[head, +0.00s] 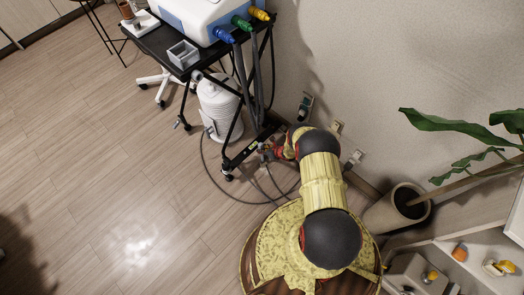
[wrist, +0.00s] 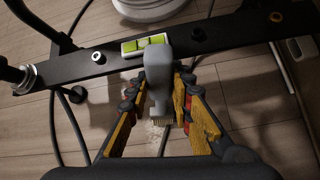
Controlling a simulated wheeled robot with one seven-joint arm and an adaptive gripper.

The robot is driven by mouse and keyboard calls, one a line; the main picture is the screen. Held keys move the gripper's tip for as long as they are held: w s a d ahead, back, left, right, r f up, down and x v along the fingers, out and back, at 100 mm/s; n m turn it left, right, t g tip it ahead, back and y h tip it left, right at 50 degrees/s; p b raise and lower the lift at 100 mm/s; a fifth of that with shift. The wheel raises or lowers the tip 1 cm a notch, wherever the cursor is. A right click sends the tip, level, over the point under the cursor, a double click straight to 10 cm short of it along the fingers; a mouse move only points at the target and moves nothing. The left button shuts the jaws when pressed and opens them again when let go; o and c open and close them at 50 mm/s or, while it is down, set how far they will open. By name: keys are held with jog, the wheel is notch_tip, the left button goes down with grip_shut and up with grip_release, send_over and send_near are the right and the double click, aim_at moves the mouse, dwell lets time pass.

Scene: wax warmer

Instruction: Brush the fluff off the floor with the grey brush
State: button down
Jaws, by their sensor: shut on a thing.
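My gripper (wrist: 160,84) is shut on the grey brush (wrist: 158,65), whose rounded grey body stands between the two fingers in the wrist view. Its pale bristles (wrist: 163,118) point toward the near side. A pale wispy patch, looking like the fluff (wrist: 153,136), lies on the wooden floor (wrist: 240,145) just by the bristles, between the fingers. I cannot tell whether bristles and fluff touch. In the head view my gripper (head: 268,153) is low beside the foot of the black trolley, and the brush and fluff are too small to make out.
The trolley's black base bar (wrist: 220,38) crosses close beyond my gripper, with a green-yellow piece (wrist: 144,45) on it. Dark cables (head: 212,175) curve over the floor. A white canister (head: 219,105) stands under the trolley. The wall and a potted plant (head: 398,208) are at right. Floor at left is clear.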

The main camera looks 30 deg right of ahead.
jog(key=shift+w+d, duration=0.25)
jog(key=shift+d, duration=0.75)
jog(key=shift+w+d, duration=0.2)
jog(key=shift+d, duration=0.75)
jog(key=shift+a, duration=0.1)
jog(key=shift+s+a+p, duration=0.25)
jog(key=shift+a+p, duration=0.15)
jog(key=shift+a, duration=0.6)
jog(key=shift+s+a+p, duration=0.25)
jog(key=shift+a+p, duration=0.1)
jog(key=shift+a, duration=0.6)
jog(key=a, duration=0.2)
jog(key=s+a+p, duration=0.1)
jog(key=a, duration=0.1)
jog(key=shift+w, duration=0.1)
